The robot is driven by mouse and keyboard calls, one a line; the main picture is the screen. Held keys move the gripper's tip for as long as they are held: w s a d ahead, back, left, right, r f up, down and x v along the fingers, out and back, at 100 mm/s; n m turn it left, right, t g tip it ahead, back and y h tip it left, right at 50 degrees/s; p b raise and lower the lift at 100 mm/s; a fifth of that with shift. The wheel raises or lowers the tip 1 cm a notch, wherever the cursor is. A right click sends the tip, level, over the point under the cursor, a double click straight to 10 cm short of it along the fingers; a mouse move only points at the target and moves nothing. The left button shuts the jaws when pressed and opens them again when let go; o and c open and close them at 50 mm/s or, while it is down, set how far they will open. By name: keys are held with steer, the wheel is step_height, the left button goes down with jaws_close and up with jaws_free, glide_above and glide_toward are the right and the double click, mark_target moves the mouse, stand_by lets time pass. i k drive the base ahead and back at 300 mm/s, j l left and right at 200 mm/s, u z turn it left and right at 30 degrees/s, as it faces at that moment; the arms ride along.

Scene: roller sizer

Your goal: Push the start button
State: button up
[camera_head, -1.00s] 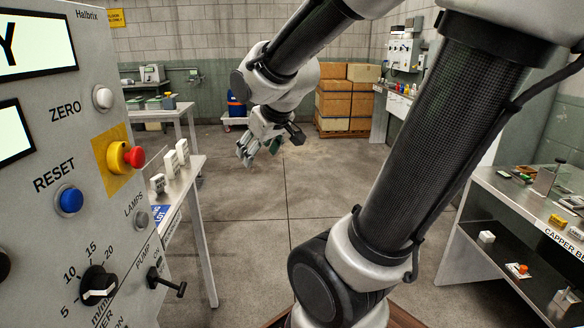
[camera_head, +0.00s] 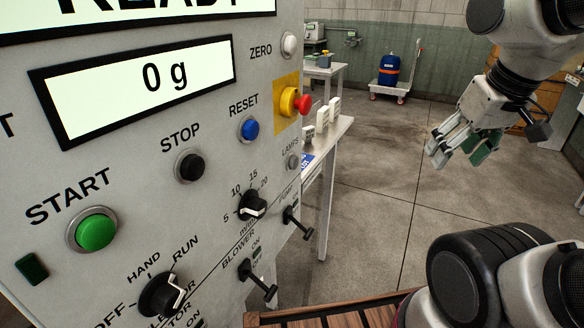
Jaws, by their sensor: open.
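The start button (camera_head: 96,231) is a round green push button in a grey ring, under the word START at the lower left of the grey control panel (camera_head: 150,135). My gripper (camera_head: 457,150) hangs at the upper right, well to the right of the panel and clear of it. Its fingers are spread and empty, pointing down and to the left. Nothing hides the start button.
Nearby on the panel are a black stop button (camera_head: 190,166), blue reset button (camera_head: 249,129), red emergency knob (camera_head: 303,104), selector knob (camera_head: 161,295) and protruding toggle levers (camera_head: 262,287). A side table (camera_head: 340,127) stands behind the panel. Open floor lies right of it.

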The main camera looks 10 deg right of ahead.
mark_target(96, 231)
steer(key=k+l+u, duration=0.15)
steer(key=u, duration=0.2)
steer(key=j+u, duration=0.2)
steer(key=u, duration=0.3)
steer(key=j+u, duration=0.2)
steer(key=u, duration=0.25)
steer(key=k+j, duration=0.05)
